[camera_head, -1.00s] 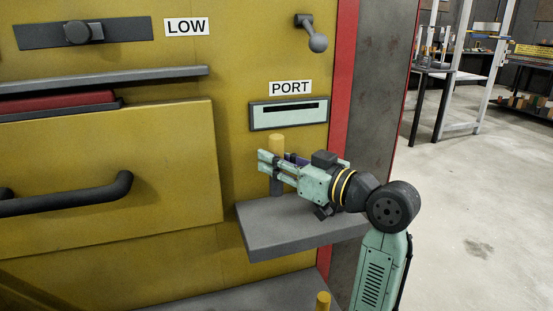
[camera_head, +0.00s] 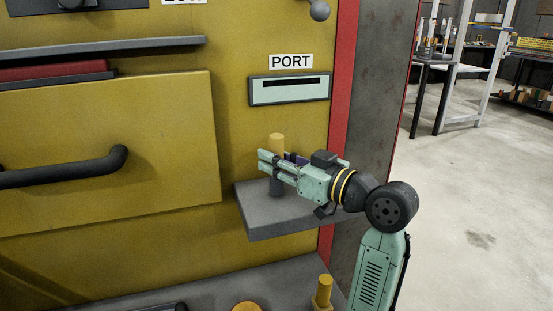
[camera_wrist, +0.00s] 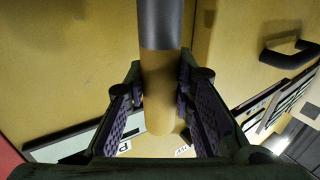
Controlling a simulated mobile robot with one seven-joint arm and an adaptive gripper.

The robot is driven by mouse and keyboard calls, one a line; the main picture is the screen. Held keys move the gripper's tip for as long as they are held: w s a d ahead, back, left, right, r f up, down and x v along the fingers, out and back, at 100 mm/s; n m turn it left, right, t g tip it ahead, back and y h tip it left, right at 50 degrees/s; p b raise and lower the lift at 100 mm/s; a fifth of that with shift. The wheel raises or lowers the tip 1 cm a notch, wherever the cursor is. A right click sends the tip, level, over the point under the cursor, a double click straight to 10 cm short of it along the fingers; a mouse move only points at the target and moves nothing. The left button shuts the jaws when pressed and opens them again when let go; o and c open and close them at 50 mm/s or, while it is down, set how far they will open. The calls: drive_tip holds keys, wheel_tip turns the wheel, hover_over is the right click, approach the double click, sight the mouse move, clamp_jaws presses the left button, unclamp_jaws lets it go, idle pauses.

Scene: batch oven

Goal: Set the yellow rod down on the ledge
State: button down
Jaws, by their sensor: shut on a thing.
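The yellow rod (camera_head: 277,142) has a yellow upper part and a dark grey lower part. It stands upright in my gripper (camera_head: 270,164), which is shut on it. In the wrist view the rod (camera_wrist: 160,85) sits between the two finger pads of my gripper (camera_wrist: 160,105), its grey end toward the top of the picture. The ledge (camera_head: 285,220) is a grey slab on the yellow oven front below the port. The rod's lower end appears over the ledge's left part; I cannot tell whether it touches.
The port slot (camera_head: 290,88) is above the ledge. A drawer-like door with a dark handle (camera_head: 65,172) stands out at left. Below, a grey shelf (camera_head: 210,293) carries another yellow piece (camera_head: 323,292) and a round yellow thing (camera_head: 247,307). The ledge's right part lies behind my arm.

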drive_tip(key=shift+f+b, duration=0.45)
drive_tip(key=shift+f, duration=0.15)
drive_tip(key=c, duration=1.3)
unclamp_jaws()
drive_tip(key=v, duration=1.2)
